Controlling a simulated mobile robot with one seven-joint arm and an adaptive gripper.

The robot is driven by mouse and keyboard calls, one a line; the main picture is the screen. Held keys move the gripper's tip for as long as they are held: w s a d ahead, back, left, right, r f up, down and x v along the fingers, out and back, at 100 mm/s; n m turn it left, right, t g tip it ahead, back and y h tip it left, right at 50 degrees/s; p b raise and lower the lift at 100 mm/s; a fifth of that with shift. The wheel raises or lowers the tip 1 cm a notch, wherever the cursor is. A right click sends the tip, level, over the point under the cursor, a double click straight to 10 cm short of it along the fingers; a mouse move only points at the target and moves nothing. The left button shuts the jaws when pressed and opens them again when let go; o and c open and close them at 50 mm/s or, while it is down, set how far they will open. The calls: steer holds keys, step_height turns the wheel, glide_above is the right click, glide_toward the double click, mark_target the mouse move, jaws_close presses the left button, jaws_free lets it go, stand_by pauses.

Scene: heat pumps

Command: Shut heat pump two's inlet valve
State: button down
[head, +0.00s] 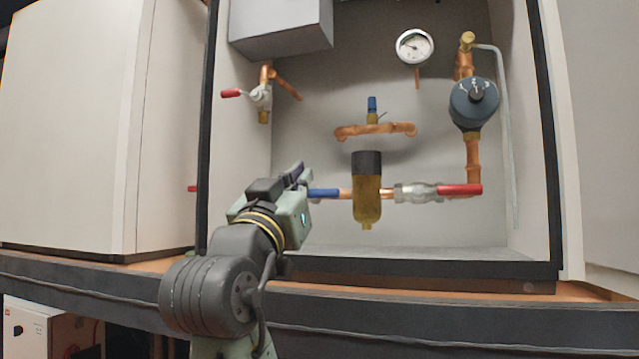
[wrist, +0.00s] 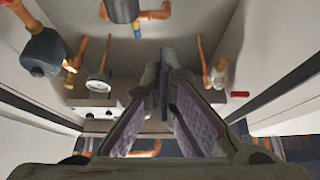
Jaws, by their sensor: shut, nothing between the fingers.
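An open cabinet (head: 554,150) holds several lever valves; no label shows which is the inlet valve. A blue lever (head: 325,193) lies level, in line with the horizontal pipe, and my gripper hides its left end and valve body. A red lever (head: 460,190) lies level at the right end of that pipe. Another red lever (head: 231,93) points left across a vertical pipe at upper left; it also shows in the wrist view (wrist: 240,94). My gripper (head: 300,172) is shut and empty, just left of the blue lever; I cannot tell if they touch. Its fingers fill the wrist view's middle (wrist: 165,95).
A brass filter (head: 367,200) with a black cap hangs mid-pipe. A dark round pump (head: 473,104) and a gauge (head: 414,46) are at right. A grey box (head: 283,30) sits at the top. A closed white cabinet (head: 70,130) stands left, with a small red handle (head: 192,188) beside it.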

steer(key=shift+w, duration=0.1)
step_height(320, 180, up, 6)
steer(key=p, duration=0.5)
glide_above(312, 194)
steer(key=s+d, duration=0.1)
steer(key=s, duration=0.2)
steer(key=shift+w+d+f, duration=0.1)
steer(key=shift+f, duration=1.15)
steer(key=shift+d+f, duration=0.1)
steer(key=shift+f, duration=1.1)
steer(key=shift+f, duration=0.1)
steer(key=shift+d+f+m+g+h+b, duration=0.1)
steer(key=shift+f+m+g+h+b, duration=0.35)
steer(key=shift+m, duration=0.45)
steer(key=shift+f+m+g+h+b, duration=0.2)
steer(key=shift+m+h+b, duration=0.15)
steer(key=shift+m+h, duration=0.45)
steer(key=shift+d+f+m+g+h+b, duration=0.1)
steer(key=shift+f+m+g+h+b, duration=0.25)
steer(key=shift+m, duration=0.65)
